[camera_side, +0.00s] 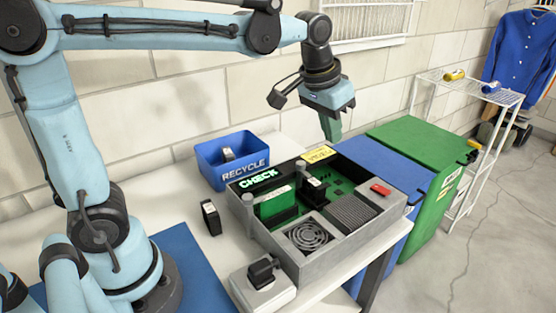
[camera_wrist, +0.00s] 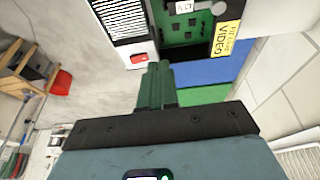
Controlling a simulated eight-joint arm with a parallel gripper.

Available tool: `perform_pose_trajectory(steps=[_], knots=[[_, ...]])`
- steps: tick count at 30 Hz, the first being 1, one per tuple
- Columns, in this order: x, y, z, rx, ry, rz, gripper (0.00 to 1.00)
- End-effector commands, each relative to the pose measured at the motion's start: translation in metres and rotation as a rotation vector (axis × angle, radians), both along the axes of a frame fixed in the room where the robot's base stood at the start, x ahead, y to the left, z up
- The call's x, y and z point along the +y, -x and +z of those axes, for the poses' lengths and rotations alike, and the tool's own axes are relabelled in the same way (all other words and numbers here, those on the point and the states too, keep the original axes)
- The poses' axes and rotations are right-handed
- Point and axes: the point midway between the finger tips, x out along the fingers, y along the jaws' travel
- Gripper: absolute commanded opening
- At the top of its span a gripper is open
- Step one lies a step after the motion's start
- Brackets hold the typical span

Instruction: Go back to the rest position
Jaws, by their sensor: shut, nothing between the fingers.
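My gripper (camera_side: 332,130) hangs above the back right of a grey device box in the side view, with its green fingers pointing down. The fingers are shut together and hold nothing. In the wrist view the closed fingers (camera_wrist: 155,87) show in the middle, apart from the box beyond them. The grey box (camera_side: 318,272) stands on the white table. It has a lit "CHECK" display (camera_side: 259,180), a green board, a round fan grille (camera_side: 309,235) and a red button (camera_side: 380,189).
A blue "RECYCLE" bin (camera_side: 245,177) stands behind the box with a small item inside. A small black-and-white block (camera_side: 211,217) and a grey unit with a black plug (camera_side: 262,271) are on the table. Blue and green bins (camera_side: 425,140) and a white wire rack (camera_side: 470,95) are at right.

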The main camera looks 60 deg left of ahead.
Motion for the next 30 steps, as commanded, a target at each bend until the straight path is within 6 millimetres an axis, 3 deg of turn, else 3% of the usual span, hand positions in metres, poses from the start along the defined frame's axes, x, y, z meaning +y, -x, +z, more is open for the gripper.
perform_pose_trajectory(steps=[9, 15, 21, 30], knots=[[0.02, 0.072, -0.021, -0.158, -0.008, 0.005, 0.0], [0.029, 0.106, -0.046, -0.246, -0.016, 0.008, 0.0], [0.032, 0.121, -0.062, -0.293, -0.024, 0.007, 0.0], [0.033, 0.123, -0.064, -0.3, -0.025, 0.008, 0.0]])
